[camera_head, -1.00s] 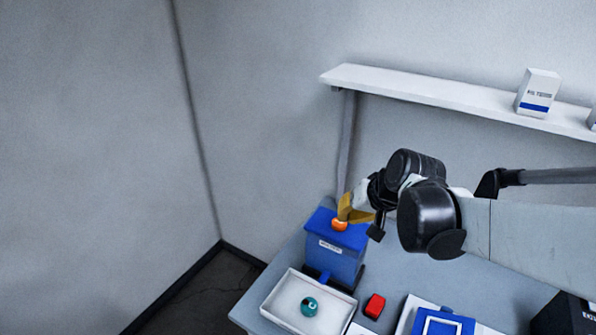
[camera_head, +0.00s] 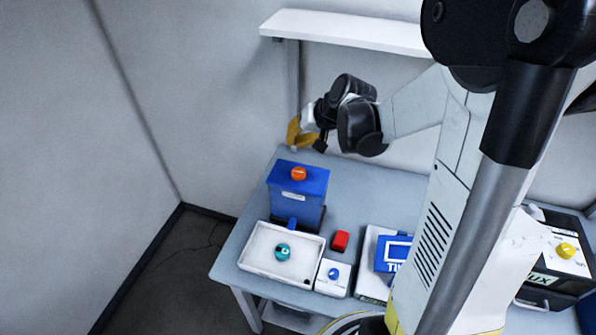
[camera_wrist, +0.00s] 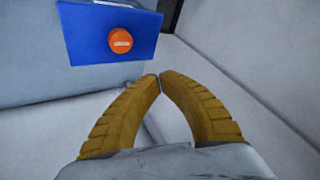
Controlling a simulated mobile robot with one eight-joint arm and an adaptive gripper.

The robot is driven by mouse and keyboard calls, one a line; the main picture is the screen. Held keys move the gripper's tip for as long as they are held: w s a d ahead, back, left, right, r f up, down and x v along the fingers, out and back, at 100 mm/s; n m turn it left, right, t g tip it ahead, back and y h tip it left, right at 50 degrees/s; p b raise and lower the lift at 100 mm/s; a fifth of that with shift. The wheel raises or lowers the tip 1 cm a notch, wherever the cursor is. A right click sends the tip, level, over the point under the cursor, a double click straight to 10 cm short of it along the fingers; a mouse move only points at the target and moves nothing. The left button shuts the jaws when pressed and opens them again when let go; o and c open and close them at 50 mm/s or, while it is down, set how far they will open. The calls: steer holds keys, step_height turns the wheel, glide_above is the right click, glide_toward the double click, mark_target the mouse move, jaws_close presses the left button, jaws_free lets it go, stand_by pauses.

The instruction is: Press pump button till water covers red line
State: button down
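The blue pump box (camera_head: 297,197) stands on the table with a round orange button (camera_head: 298,173) on its top. The button also shows in the wrist view (camera_wrist: 121,40), beyond the fingertips and up to the left. My gripper (camera_head: 293,147) is apart from the button, above and behind it in the head view. In the wrist view its yellow fingers (camera_wrist: 160,76) meet at the tips, with nothing between them. A white tray (camera_head: 251,268) sits in front of the pump and holds a teal round piece (camera_head: 282,252). I cannot make out a red line or the water level.
A red block (camera_head: 340,240), a white box with a blue knob (camera_head: 333,275) and a blue-framed panel (camera_head: 393,253) stand right of the tray. A black unit with a yellow knob (camera_head: 565,250) is at far right. A white shelf (camera_head: 345,32) runs along the wall.

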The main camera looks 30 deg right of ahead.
mark_target(293, 169)
steer(key=shift+f+b, duration=3.25)
steer(key=shift+f, duration=1.05)
steer(key=shift+f, duration=0.1)
steer(key=shift+f+b, duration=0.3)
steer(key=shift+b, duration=0.15)
steer(key=shift+f+b, duration=0.65)
steer(key=shift+f, duration=0.05)
steer(key=shift+r, duration=0.1)
steer(key=shift+r+p, duration=0.85)
steer(key=shift+r, duration=0.2)
steer(key=shift+r+p, duration=1.85)
steer(key=shift+r, duration=0.7)
